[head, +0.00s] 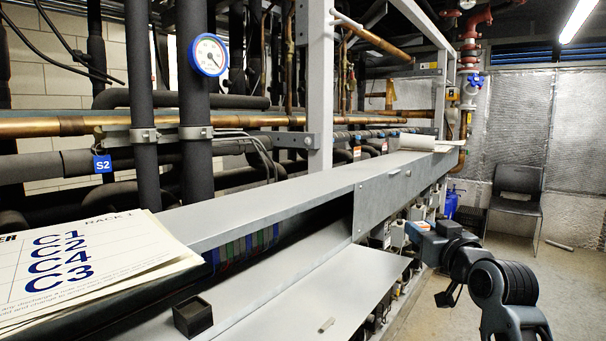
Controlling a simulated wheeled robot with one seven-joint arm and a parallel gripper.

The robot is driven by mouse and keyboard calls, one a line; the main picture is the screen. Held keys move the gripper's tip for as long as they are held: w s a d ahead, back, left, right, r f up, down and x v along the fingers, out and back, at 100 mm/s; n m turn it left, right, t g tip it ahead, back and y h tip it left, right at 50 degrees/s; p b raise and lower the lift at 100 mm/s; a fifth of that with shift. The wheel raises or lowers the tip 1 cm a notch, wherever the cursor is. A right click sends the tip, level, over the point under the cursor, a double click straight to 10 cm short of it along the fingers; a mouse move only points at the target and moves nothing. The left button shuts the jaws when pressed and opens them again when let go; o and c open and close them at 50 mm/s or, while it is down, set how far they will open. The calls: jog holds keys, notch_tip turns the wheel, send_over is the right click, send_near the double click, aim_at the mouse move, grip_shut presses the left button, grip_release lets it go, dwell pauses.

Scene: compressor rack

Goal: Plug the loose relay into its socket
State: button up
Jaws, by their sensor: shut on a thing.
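My gripper (416,231) is at the right of the head view, in front of the long grey rack housing. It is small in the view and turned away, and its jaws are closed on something. I cannot clearly make out the held thing, which may be the relay. Small pale boxes (397,236) show just left of the gripper, but I cannot tell whether one is in the jaws. I cannot pick out the relay's socket. A small black block (193,317) sits apart, on the grey shelf at the lower left.
The grey housing (270,210) runs from lower left to the back right. Papers (80,265) lie at left. A chair (516,200) stands on clear floor at right.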

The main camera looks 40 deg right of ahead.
jog(key=a+r+n+y+p, duration=0.1)
jog(key=a+r+n+y, duration=0.3)
jog(key=a, duration=0.6)
jog(key=a+r+n+t+y+p, duration=0.15)
jog(key=a+r+y, duration=0.4)
jog(key=a, duration=0.55)
jog(key=a+r+n+y+p, duration=0.25)
jog(key=a+r+y, duration=0.2)
jog(key=a, duration=0.55)
jog(key=b, duration=0.2)
send_over(239, 213)
jog(key=shift+w+f+n+h, duration=0.15)
jog(key=shift+f+n+h, duration=0.2)
jog(key=shift+f, duration=0.25)
jog(key=shift+f+b, duration=0.55)
jog(key=shift+f, duration=0.3)
jog(key=shift+f, duration=0.1)
jog(key=o, duration=1.1)
